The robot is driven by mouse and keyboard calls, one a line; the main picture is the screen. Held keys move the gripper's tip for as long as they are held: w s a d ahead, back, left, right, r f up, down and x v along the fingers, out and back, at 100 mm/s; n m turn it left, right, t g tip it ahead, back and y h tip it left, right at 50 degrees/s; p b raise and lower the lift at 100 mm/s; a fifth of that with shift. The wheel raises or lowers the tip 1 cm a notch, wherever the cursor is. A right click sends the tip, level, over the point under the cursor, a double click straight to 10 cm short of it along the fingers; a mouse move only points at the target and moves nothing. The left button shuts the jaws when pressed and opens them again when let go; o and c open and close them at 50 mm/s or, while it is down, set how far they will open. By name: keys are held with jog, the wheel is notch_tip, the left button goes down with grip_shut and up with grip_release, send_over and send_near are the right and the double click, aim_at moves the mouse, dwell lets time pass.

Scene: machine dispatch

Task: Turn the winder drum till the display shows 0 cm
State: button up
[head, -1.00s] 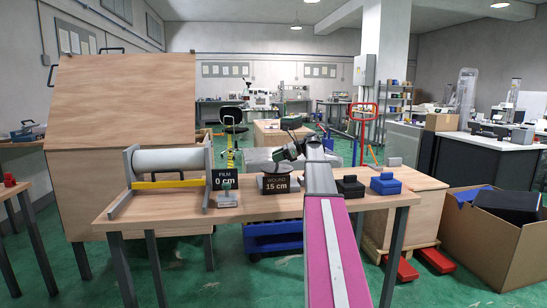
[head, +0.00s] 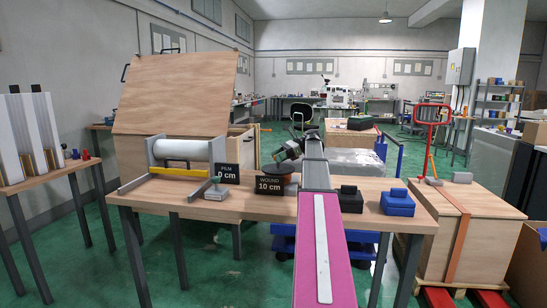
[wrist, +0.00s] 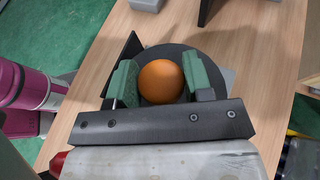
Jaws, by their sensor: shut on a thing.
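In the wrist view my gripper (wrist: 160,85) is shut on the orange knob (wrist: 161,76) of the winder drum, with a green finger on either side. The drum (wrist: 176,50) is a dark round disc under the knob, partly hidden by my gripper. In the head view my gripper (head: 283,166) reaches down over the drum, which is mostly hidden there. The black WOUND display (head: 270,187) in front of it reads 10 cm. A separate FILM display (head: 228,174) to its left reads 0 cm.
A white roller (head: 184,151) in a grey frame with a yellow bar stands left on the wooden table (head: 330,203). A small grey-green stamp-like block (head: 216,191) lies before the FILM display. Black (head: 351,200) and blue (head: 397,203) blocks stand right of my arm.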

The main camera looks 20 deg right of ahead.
dwell(0.5)
jog(key=o, duration=1.2)
jog(key=shift+a, duration=0.1)
jog(key=shift+w, duration=0.1)
